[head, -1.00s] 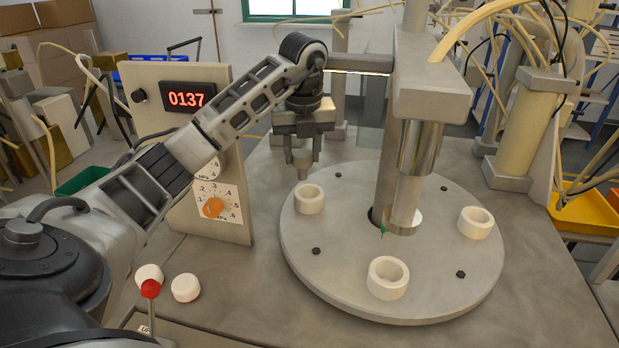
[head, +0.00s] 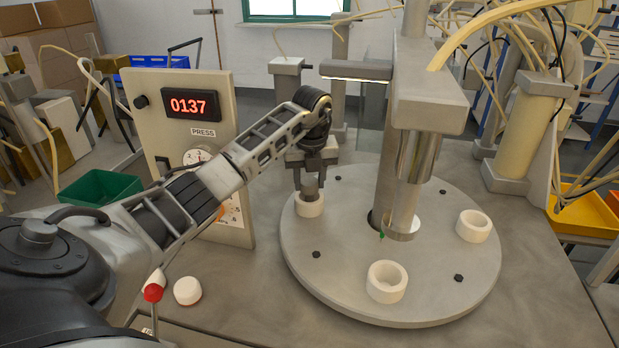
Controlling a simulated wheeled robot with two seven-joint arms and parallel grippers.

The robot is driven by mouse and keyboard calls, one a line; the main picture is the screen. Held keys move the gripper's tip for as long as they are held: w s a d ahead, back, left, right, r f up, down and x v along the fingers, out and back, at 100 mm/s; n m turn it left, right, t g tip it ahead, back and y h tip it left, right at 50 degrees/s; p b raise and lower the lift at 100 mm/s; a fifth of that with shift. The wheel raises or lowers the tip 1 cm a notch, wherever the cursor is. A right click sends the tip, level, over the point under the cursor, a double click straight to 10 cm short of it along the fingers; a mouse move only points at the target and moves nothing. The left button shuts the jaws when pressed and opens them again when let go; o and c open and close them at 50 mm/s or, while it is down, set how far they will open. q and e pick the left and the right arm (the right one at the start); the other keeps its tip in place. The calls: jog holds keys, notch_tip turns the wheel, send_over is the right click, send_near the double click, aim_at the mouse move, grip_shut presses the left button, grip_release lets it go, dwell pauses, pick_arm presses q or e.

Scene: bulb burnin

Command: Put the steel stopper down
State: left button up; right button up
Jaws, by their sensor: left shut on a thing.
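My left gripper (head: 311,180) points down over the white ring-shaped holder (head: 309,209) at the left of the round grey plate (head: 330,262). It is shut on the steel stopper (head: 311,192), a small grey piece just above or partly in the mouth of that holder. I cannot tell whether the stopper touches it. Two more white holders stand on the plate, one at the front (head: 387,282) and one at the right (head: 474,226), and both look empty. My right gripper is not in view.
A steel press column (head: 405,190) stands over the plate's middle. A panel (head: 180,90) reading 0137 stands left of the plate, behind my left arm. A red-knobbed lever (head: 153,292) and a white button (head: 188,291) are at the front left.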

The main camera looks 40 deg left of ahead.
aim_at(311, 186)
pick_arm(q)
jog(key=shift+f, duration=0.55)
jog(key=o, duration=1)
jog(key=shift+o, duration=0.2)
jog(key=shift+r, duration=0.3)
notch_tip(311, 186, up, 12)
jog(key=s+d, duration=0.1)
jog(key=shift+d+r, duration=0.2)
jog(key=shift+r, duration=0.05)
